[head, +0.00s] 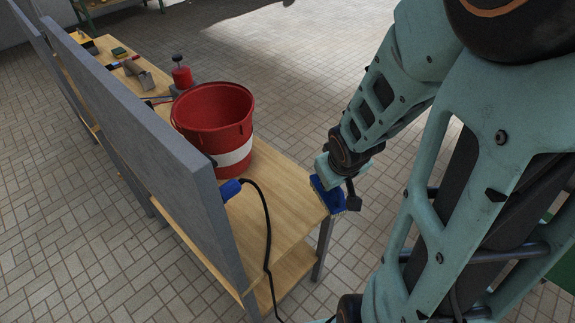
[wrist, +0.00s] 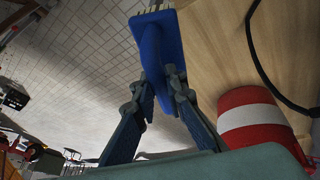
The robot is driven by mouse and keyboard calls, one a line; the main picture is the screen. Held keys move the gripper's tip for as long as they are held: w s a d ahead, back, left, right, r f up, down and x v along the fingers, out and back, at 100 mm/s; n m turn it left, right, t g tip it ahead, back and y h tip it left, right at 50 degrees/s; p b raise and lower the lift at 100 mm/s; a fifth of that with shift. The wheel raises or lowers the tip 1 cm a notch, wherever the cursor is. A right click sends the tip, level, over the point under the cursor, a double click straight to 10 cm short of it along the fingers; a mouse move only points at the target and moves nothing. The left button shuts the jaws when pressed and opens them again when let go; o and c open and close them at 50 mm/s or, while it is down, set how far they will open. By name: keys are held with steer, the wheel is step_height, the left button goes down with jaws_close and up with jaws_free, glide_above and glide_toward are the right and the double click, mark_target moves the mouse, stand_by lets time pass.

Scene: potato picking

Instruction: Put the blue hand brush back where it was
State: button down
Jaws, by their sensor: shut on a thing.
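The blue hand brush (head: 331,196) is at the near right corner of the wooden bench in the head view, below my arm's end. In the wrist view the brush (wrist: 157,42) shows as a blue block with pale bristles at its far edge. My gripper (wrist: 157,82) is shut on the brush, with one finger on each side of it. In the head view the fingers are largely hidden by my wrist. I cannot tell whether the brush touches the bench.
The wooden bench top (head: 275,195) has free room in front of the red bucket (head: 215,125) with its white band. A grey panel (head: 150,140) runs along the left edge. A black cable (head: 266,225) hangs from a blue plug (head: 231,189). Small tools lie farther back.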

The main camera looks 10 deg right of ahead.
steer(key=shift+w+a+f+b, duration=1.05)
steer(key=shift+w+f+b, duration=1.05)
steer(key=shift+f, duration=0.05)
steer(key=shift+w+a+f+b, duration=1)
steer(key=shift+w+f+b, duration=1.05)
steer(key=shift+f+b, duration=0.15)
steer(key=shift+w+a+f+b, duration=1.05)
steer(key=shift+w+f+b, duration=1)
steer(key=shift+w+f, duration=0.1)
steer(key=shift+f, duration=0.2)
steer(key=c, duration=2)
jaws_free()
steer(key=shift+s, duration=0.1)
steer(key=shift+o, duration=0.2)
steer(key=shift+r, duration=0.1)
